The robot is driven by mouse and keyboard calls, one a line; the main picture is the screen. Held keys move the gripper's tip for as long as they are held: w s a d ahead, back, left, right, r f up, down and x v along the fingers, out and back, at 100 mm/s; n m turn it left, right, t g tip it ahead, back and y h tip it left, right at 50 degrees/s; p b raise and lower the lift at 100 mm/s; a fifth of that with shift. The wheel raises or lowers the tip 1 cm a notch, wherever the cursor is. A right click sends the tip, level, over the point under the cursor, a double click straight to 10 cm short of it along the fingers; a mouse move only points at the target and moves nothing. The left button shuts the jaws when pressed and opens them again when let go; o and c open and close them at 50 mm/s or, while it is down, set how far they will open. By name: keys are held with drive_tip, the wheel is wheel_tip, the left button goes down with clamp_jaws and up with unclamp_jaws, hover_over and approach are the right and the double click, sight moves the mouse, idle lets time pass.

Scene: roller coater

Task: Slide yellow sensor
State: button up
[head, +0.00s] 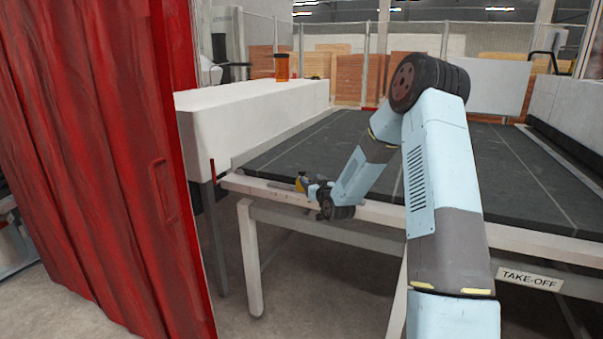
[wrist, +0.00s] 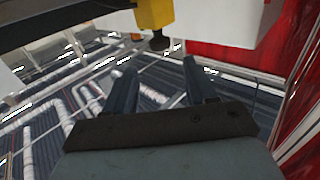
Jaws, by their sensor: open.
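The yellow sensor (head: 301,183) is small in the head view, at the front left edge of the take-off table. In the wrist view the yellow sensor (wrist: 153,14) shows at the top middle, with a dark round knob (wrist: 159,42) at its lower end. My gripper (head: 313,189) is right beside the sensor in the head view. In the wrist view my gripper (wrist: 160,64) is open, its two dark fingers apart with nothing between them. The sensor's knob lies just beyond the gap between the fingertips. I cannot tell whether a finger touches it.
The take-off table's pale front rail (head: 385,209) runs below my arm. A white machine housing (head: 250,112) stands at the left, with an orange-brown cylinder (head: 282,67) on it. A red curtain (head: 95,150) fills the left side. The dark table top (head: 520,170) is clear.

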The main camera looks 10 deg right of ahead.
sight(304, 172)
drive_tip(key=w, duration=0.3)
drive_tip(key=w+a, duration=0.1)
drive_tip(key=w, duration=0.6)
drive_tip(key=shift+a, duration=0.3)
drive_tip(key=shift+s, duration=0.1)
clamp_jaws()
